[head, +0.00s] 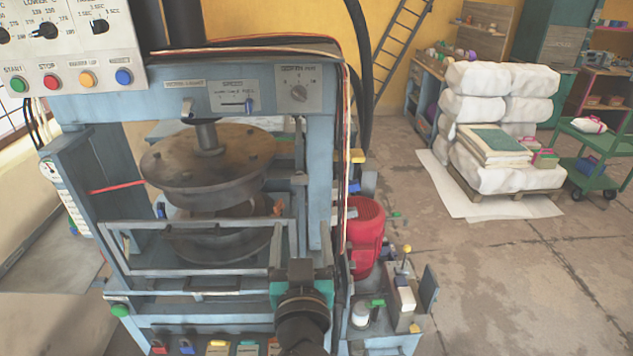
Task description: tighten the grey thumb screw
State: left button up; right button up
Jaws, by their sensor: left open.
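My left gripper (299,252) is at the lower right of the press in the head view, in front of its lower guard frame (190,224). Its two dark fingers point up and away and stand apart, with nothing visible between them. I cannot make out the grey thumb screw for certain; it may be small or hidden behind the gripper. The round upper plate (208,165) of the press hangs over a lower plate. My right gripper is not in view.
A control panel (75,50) with coloured buttons is at the upper left. A red motor (366,237) stands right of the press frame, close to a small side unit (405,296) with a yellow-knobbed lever. Wrapped white bales (487,110) stand farther back.

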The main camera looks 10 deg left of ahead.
aim_at(300, 183)
pick_arm(q)
jog(key=p+x, duration=0.3)
jog(key=x, duration=1)
jog(key=shift+x, duration=0.85)
jog(key=shift+f, duration=0.1)
grip_shut()
